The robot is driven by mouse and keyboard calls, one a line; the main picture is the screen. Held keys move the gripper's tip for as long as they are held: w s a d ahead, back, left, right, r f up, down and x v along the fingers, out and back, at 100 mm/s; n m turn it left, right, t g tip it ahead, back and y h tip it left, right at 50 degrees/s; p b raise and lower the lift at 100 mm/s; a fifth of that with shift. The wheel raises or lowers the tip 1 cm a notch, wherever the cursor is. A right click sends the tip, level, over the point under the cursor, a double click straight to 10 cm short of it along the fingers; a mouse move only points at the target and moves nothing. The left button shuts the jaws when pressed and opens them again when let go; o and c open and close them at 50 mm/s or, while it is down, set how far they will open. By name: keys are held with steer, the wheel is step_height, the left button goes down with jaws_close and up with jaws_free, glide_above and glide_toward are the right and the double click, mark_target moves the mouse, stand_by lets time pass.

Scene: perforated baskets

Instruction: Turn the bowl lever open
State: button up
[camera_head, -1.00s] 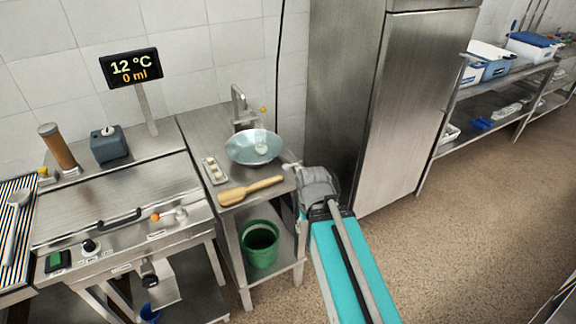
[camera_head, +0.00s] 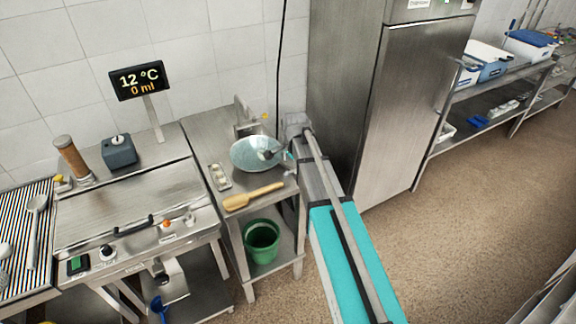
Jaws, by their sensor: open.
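A wide, shallow metal bowl (camera_head: 246,152) sits on the steel side table below a tap (camera_head: 240,112). A small lever with an orange-yellow tip (camera_head: 265,116) sticks out just right of the tap, behind the bowl; I cannot tell whether it is turned open or closed. My gripper (camera_head: 272,155) is open and small in view, at the bowl's right side and nearer to me than the lever. My arm reaches in from the lower right. I cannot tell whether the fingers touch the bowl.
A wooden paddle (camera_head: 252,196) and a small tray of pale items (camera_head: 220,176) lie on the table. A green bucket (camera_head: 262,241) stands below. A tall steel cabinet (camera_head: 400,100) is close on the right. A display (camera_head: 139,80) reads 12 °C, 0 ml.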

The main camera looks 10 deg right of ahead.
mark_target(287, 172)
steer(key=w+m, duration=0.1)
steer(key=w+r+m+p, duration=0.1)
steer(key=w, duration=0.1)
steer(key=w+r, duration=0.1)
steer(key=shift+w+r+m, duration=0.15)
steer(key=shift+w+m, duration=0.1)
steer(key=shift+m, duration=0.15)
steer(key=shift+f, duration=0.2)
steer(key=w+f+b, duration=0.1)
steer(key=f+b, duration=0.7)
steer(key=w+f+b, duration=0.1)
steer(key=f+b, duration=0.4)
steer(key=shift+w+a, duration=0.2)
steer(key=shift+w, duration=0.1)
stand_by(0.3)
stand_by(0.3)
jaws_close()
